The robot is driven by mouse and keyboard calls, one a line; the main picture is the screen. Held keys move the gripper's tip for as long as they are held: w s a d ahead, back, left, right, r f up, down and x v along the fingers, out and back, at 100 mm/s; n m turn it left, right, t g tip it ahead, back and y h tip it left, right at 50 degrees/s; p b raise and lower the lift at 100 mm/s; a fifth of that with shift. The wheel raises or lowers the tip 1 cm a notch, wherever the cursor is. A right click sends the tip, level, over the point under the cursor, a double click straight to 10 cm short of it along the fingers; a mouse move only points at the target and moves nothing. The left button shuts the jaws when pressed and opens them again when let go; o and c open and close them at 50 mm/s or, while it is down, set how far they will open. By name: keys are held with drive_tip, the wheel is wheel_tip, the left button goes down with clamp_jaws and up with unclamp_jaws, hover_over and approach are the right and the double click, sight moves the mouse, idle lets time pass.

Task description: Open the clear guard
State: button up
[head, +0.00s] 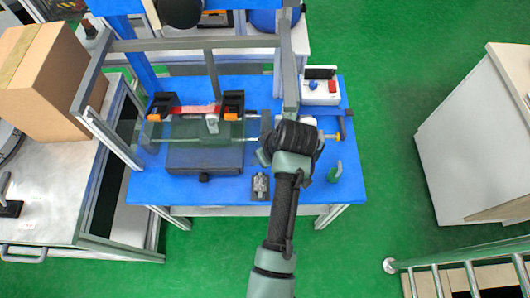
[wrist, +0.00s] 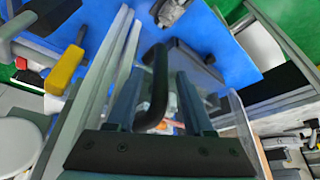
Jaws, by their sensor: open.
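The clear guard (head: 190,130) is a see-through panel across the front of the drop tower, above a dark base block (head: 205,158). A clear panel edge also shows at the right of the wrist view (wrist: 242,122). My gripper (head: 267,152) is at the guard's right end in the head view, beside the tower's upright. In the wrist view my gripper (wrist: 155,85) is open, with a dark curved handle (wrist: 156,92) between its two fingers. The fingers are not closed on the handle. My gripper and wrist hide the handle in the head view.
A control box (head: 320,92) with red and blue buttons stands at the back right of the blue table (head: 225,190). A small metal part (head: 260,187) and a green item (head: 335,172) lie near the front. A cardboard box (head: 45,80) stands left. Grey frame bars flank my gripper.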

drive_tip(key=shift+c, duration=0.2)
clamp_jaws()
